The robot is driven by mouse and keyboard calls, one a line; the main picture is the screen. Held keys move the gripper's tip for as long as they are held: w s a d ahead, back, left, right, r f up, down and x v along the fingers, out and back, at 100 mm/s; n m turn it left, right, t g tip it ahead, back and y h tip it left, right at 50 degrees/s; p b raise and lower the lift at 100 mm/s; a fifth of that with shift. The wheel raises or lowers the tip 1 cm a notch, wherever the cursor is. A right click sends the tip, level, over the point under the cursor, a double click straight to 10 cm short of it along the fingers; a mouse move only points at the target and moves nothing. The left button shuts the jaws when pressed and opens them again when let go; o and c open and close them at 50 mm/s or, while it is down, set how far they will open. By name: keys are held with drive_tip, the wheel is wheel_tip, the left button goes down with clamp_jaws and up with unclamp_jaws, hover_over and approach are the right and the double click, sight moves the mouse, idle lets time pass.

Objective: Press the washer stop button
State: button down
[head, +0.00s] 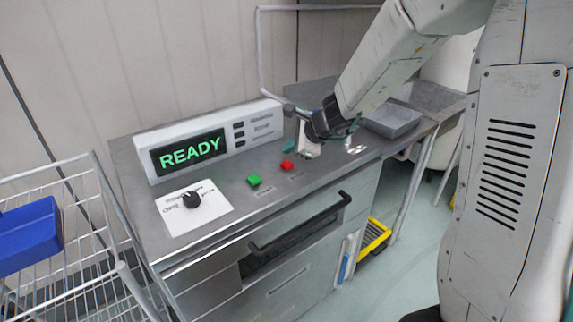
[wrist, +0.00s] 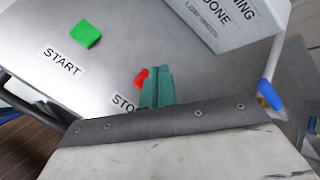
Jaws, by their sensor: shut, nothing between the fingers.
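The washer (head: 225,225) has a steel top with a display (head: 190,152) that reads READY. The red stop button (head: 287,165) sits on the top, right of the green start button (head: 254,180). In the wrist view the red button (wrist: 141,77) is partly hidden behind my gripper, and its label is partly covered. The green button (wrist: 86,34) shows fully at the upper left. My gripper (wrist: 158,85) has teal fingers that are shut and empty. In the head view my gripper (head: 302,146) is close to the red button, to its upper right. I cannot tell whether they touch.
A black dial (head: 191,200) sits on a white plate at the left of the top. A dark handle (head: 300,232) crosses the front. A wire rack (head: 75,235) with a blue bin (head: 28,236) stands left. A grey tray (head: 391,121) lies at the right.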

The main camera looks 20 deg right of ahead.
drive_tip(key=shift+r, duration=1.5)
drive_tip(key=s+a+n+g, duration=0.1)
drive_tip(key=s+n, duration=0.1)
drive_tip(key=s+a+n+g+y, duration=0.1)
drive_tip(key=s+n, duration=0.1)
drive_tip(key=s+a+n, duration=0.1)
drive_tip(key=s+n, duration=0.1)
drive_tip(key=shift+s+a+f+g+y, duration=0.15)
drive_tip(key=shift+s+f+g+y, duration=0.15)
drive_tip(key=shift+f+g, duration=0.1)
drive_tip(key=s+d+r+n+g+h, duration=0.1)
drive_tip(key=s+n, duration=0.4)
drive_tip(key=s, duration=0.5)
drive_tip(key=s+d+r+n+g+h, duration=0.1)
drive_tip(key=s+d+r+n+h, duration=0.1)
drive_tip(key=s, duration=0.8)
drive_tip(key=s+d+r+n+g+h, duration=0.1)
drive_tip(key=s+d+r+n+h, duration=0.1)
drive_tip(key=s+r+n, duration=0.3)
drive_tip(key=s+n+h, duration=0.1)
drive_tip(key=s+n, duration=0.2)
drive_tip(key=s, duration=0.2)
drive_tip(key=shift+s+d+g, duration=0.3)
drive_tip(key=shift+g, duration=0.1)
